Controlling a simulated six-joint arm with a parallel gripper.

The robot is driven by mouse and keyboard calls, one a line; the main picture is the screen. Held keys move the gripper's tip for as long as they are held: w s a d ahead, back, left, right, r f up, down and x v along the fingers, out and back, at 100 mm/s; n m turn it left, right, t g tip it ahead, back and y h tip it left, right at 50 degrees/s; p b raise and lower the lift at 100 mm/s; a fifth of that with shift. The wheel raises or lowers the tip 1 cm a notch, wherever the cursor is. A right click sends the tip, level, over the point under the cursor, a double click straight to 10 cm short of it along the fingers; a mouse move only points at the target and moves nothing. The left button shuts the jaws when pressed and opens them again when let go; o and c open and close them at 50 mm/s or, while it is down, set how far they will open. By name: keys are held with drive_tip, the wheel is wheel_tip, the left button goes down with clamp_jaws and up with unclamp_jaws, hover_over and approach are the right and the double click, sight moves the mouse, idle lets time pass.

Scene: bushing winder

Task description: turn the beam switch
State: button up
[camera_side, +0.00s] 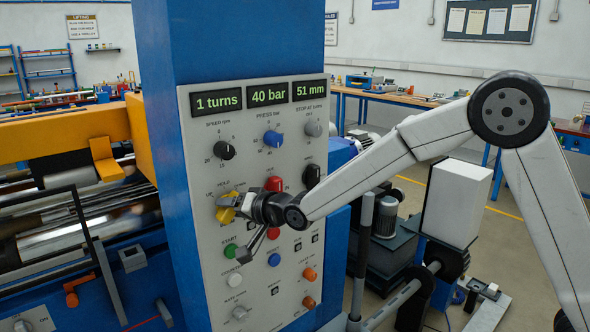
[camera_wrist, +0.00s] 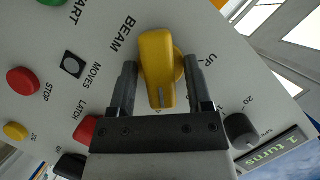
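The beam switch is a yellow lever knob (camera_side: 228,206) on the grey control panel (camera_side: 209,284), at the left of the panel in the side view. In the wrist view the knob (camera_wrist: 157,70) lies between the two dark fingers of my gripper (camera_wrist: 161,64), next to the printed word BEAM. The fingers stand on either side of it, with a visible gap at its lower end, so the gripper looks open around it. In the side view my gripper (camera_side: 243,207) is right at the knob and partly hides it and nearby controls.
Close around are a red knob (camera_side: 274,184), a black speed knob (camera_side: 224,150), a green start button (camera_side: 231,251) and a blue button (camera_side: 274,260). A red button (camera_wrist: 23,81) shows in the wrist view. Displays read 1 turns, 40 bar and 51 mm.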

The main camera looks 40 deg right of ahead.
clamp_jaws()
